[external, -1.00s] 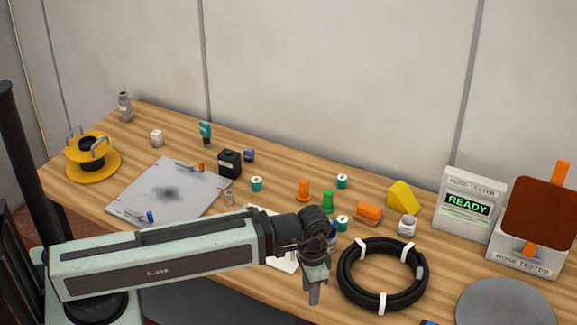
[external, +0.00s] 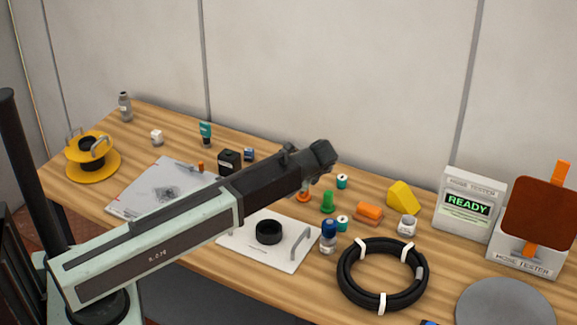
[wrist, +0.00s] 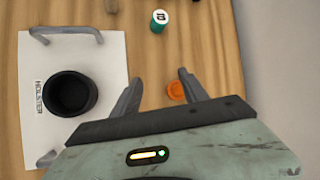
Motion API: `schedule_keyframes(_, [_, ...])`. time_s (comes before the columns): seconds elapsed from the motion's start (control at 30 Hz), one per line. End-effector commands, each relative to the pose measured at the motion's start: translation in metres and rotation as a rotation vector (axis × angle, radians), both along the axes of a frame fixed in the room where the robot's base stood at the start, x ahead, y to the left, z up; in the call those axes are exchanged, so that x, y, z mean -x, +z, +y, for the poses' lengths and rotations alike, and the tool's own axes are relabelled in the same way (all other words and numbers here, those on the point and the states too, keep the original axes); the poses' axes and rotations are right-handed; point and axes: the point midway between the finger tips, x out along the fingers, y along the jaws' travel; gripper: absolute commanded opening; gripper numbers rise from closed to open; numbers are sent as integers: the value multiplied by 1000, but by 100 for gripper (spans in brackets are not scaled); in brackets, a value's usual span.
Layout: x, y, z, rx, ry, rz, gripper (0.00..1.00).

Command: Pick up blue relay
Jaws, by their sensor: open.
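A small dark blue block (external: 249,154), which looks like the blue relay, stands on the table beside a black box (external: 229,162) in the external view. It is small there, and I cannot make out its details. I do not see it in the wrist view.
A white holster plate (external: 280,255) with a black cup (external: 268,232) and handles lies at the front. A teal cylinder (wrist: 159,21) stands near my gripper. A blue-topped bottle (external: 328,238), a green piece (external: 328,202) and a black hose coil (external: 345,283) stand to the right.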

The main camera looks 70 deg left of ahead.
Motion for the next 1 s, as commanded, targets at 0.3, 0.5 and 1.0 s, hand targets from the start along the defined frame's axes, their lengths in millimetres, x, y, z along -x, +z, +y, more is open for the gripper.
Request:
schedule_keyframes(0.3, [24,31,223,-204,-163,641,52])
schedule_keyframes(0.5, [30,38,232,-208,-172,690,52])
schedule_keyframes(1.0, [30,-50,230,-208,-172,687,52])
